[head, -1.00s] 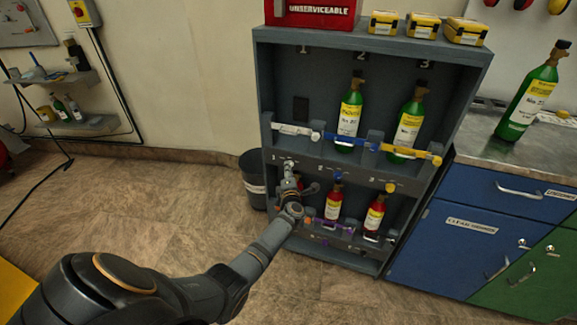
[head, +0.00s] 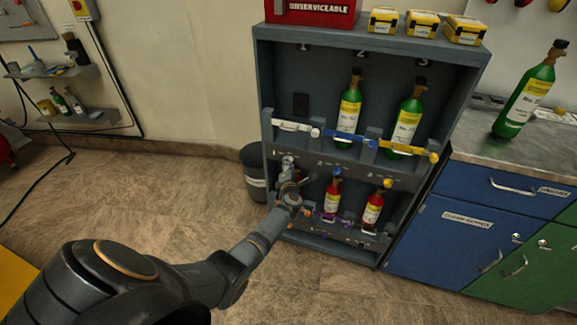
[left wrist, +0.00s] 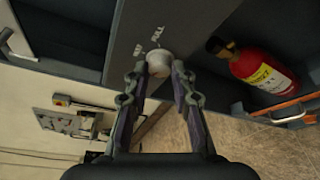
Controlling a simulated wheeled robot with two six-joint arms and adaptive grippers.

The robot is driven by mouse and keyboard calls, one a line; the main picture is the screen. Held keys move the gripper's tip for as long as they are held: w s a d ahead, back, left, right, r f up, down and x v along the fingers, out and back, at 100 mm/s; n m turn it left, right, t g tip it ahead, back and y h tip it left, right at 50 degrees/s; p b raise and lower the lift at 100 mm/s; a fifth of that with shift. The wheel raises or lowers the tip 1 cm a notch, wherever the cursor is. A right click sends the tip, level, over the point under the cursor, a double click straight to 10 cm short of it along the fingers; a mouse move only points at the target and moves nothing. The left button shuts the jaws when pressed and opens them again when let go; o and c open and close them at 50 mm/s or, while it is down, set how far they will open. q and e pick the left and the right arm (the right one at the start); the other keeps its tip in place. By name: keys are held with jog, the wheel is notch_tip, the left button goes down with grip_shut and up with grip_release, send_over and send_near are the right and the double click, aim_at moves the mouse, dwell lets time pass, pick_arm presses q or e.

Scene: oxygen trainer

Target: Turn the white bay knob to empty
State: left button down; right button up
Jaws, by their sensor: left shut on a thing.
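The white bay knob (left wrist: 158,64) is a round white knob on the grey strip under bay 1 of the rack (head: 375,167). In the left wrist view, printed words beside it include "FULL"; the other word is hard to read. My left gripper (left wrist: 160,72) is shut on the knob, with a finger on each side. In the head view my left gripper (head: 287,178) is at the strip and partly covers the knob (head: 288,160). No pointer position can be made out on the knob. Bay 1, behind the white bar (head: 294,127), holds no bottle.
Green bottles (head: 348,110) stand in bays 2 and 3, behind blue and yellow bars. Red bottles (head: 332,198) stand on the lower shelf, close to my gripper's right. A dark bin (head: 254,172) stands left of the rack. Blue cabinets (head: 450,225) stand to the right.

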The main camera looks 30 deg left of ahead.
pick_arm(q)
jog(key=c, duration=1.1)
grip_release()
jog(key=v, duration=1.2)
